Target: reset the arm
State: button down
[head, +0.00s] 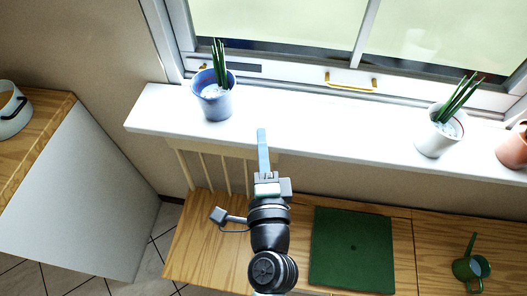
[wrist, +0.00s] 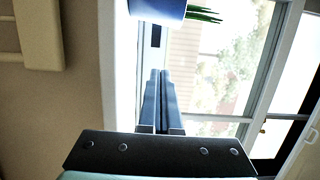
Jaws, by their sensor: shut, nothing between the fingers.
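My gripper (head: 262,134) is in the middle of the head view, held up in front of the white window sill. Its fingers are together and nothing is between them. The arm reaches up from the bottom of the view, above the wooden counter (head: 195,250). In the wrist view my gripper (wrist: 162,72) also shows shut, pointing toward the window. The fingertips look close to the sill edge in the head view, but I cannot tell whether they touch it.
A blue pot (head: 212,102) with a plant stands on the sill (head: 310,130); it also shows in the wrist view (wrist: 158,10). A white pot (head: 436,138) and a terracotta pot (head: 513,150) stand right.

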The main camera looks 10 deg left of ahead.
jog(key=shift+v, duration=0.9)
jog(key=w+r+n+t+y, duration=0.1)
jog(key=w+r+n+t, duration=0.35)
jog(key=r, duration=1.05)
jog(key=r+n+t, duration=0.1)
jog(key=r+n, duration=0.7)
jog(key=r, duration=0.7)
jog(key=s+d+r+n+t+h, duration=0.1)
jog(key=s+r, duration=0.3)
jog(key=r, duration=0.6)
jog(key=s+d+r+n+t+h+p, duration=0.1)
jog(key=s+d+r+t+h, duration=0.2)
jog(key=r, duration=0.7)
jog(key=shift+s+d+n+h, duration=0.35)
jog(key=shift+s+d+h, duration=0.4)
jog(key=shift+s, duration=0.45)
jog(key=shift+t, duration=0.25)
